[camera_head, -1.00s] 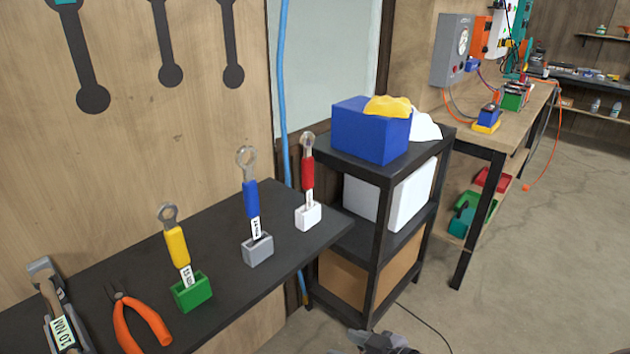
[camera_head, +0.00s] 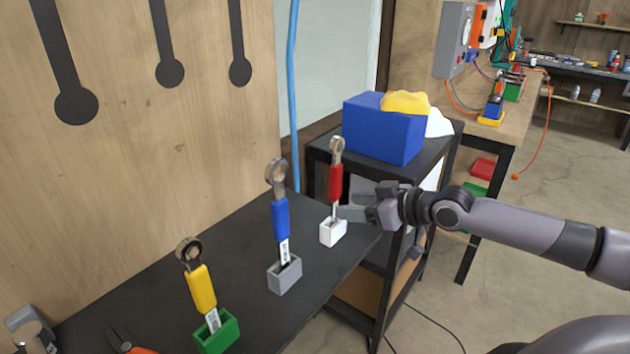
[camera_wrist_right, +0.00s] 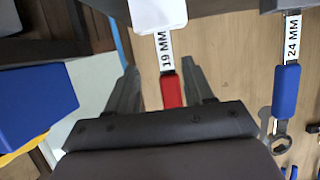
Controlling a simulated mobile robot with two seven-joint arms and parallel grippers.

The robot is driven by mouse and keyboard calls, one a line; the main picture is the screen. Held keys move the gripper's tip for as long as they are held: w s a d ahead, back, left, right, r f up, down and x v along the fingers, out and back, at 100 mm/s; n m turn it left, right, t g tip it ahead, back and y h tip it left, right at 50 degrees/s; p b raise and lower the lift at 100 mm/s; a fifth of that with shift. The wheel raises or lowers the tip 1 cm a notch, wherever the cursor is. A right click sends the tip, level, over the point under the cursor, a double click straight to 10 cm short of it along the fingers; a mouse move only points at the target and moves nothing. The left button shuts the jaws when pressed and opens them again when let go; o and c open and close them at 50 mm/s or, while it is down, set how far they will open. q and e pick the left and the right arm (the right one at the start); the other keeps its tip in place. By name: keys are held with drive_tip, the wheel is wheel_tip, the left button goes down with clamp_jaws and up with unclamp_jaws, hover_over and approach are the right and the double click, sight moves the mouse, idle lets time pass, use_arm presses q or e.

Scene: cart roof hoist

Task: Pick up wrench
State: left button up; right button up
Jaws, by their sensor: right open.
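Three wrenches stand upright in small holders on the black bench (camera_head: 130,277). The red wrench (camera_head: 336,182) is in a white holder (camera_head: 333,232), the blue wrench (camera_head: 281,218) in a grey holder (camera_head: 285,275), and the yellow wrench (camera_head: 201,288) in a green holder (camera_head: 218,332). My right gripper (camera_head: 352,204) is open beside the red wrench, on its right. In the right wrist view the red wrench (camera_wrist_right: 171,88), labelled 19 MM, shows between the open fingers (camera_wrist_right: 161,85). The blue wrench (camera_wrist_right: 287,90), labelled 24 MM, is off to the side.
A black shelf cart (camera_head: 440,157) with a blue bin (camera_head: 384,127) and yellow cloth (camera_head: 405,101) stands just behind my right gripper. Orange-handled pliers (camera_head: 125,342) lie at the bench's near left. A blue hose (camera_head: 293,90) hangs by the wall.

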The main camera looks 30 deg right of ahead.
drive_tip(key=x, duration=0.3)
drive_tip(key=p+x, duration=0.1)
drive_tip(key=x, duration=0.1)
drive_tip(key=shift+w+a+f, duration=0.1)
drive_tip(key=shift+a+f, duration=0.25)
drive_tip(key=shift+a, duration=0.1)
drive_tip(key=shift+x, duration=0.8)
clamp_jaws()
